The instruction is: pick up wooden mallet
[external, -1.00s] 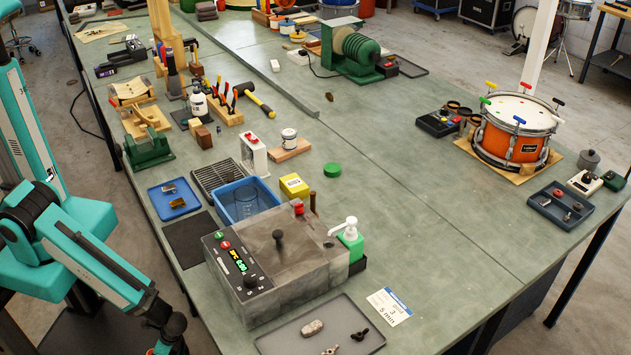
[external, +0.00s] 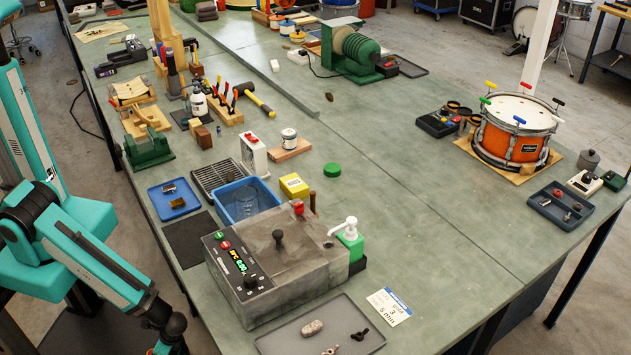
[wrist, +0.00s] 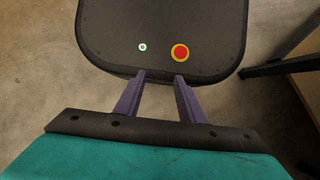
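I cannot single out a wooden mallet for certain. A mallet with a yellow handle (external: 262,104) and a dark head lies beside the tool rack at the upper middle of the bench in the external view. A small wooden piece lies across a wooden block (external: 147,119) left of the rack, too small to identify. In the wrist view my gripper (wrist: 158,77) has its two purple fingers apart with nothing between them. It hangs off the bench over my own dark base. In the external view my arm runs down the left side and its end is cut off at the bottom edge.
A grey tank with a control panel (external: 238,262) stands at the near bench end, with a soap pump (external: 351,235) beside it. An orange drum (external: 510,140) stands right. The bench middle is clear.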

